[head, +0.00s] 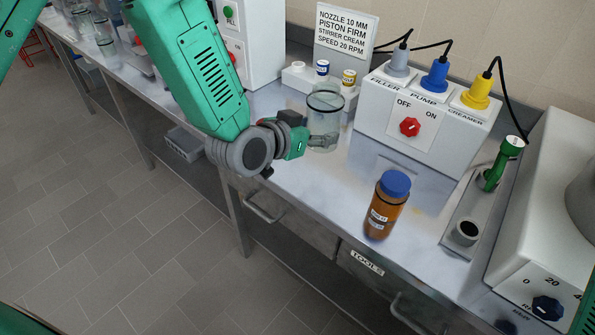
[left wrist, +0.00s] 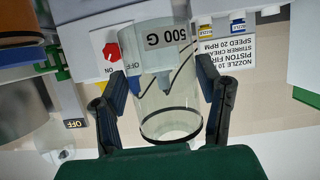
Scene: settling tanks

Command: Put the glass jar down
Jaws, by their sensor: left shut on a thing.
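The clear glass jar (head: 325,108) is between the fingers of my left gripper (head: 308,140), over the bench near the nozzle sign. The jar looks upright and empty in the head view. In the left wrist view, which is upside down, the jar (left wrist: 168,100) carries a "500 G" label, and the fingers of my left gripper (left wrist: 165,92) press on both its sides. I cannot tell whether its base touches the steel bench (head: 300,185). My right gripper is not in view.
A brown bottle with a blue lid (head: 384,210) stands near the bench's front edge. The white control box (head: 425,115) with a red knob is right of the jar.

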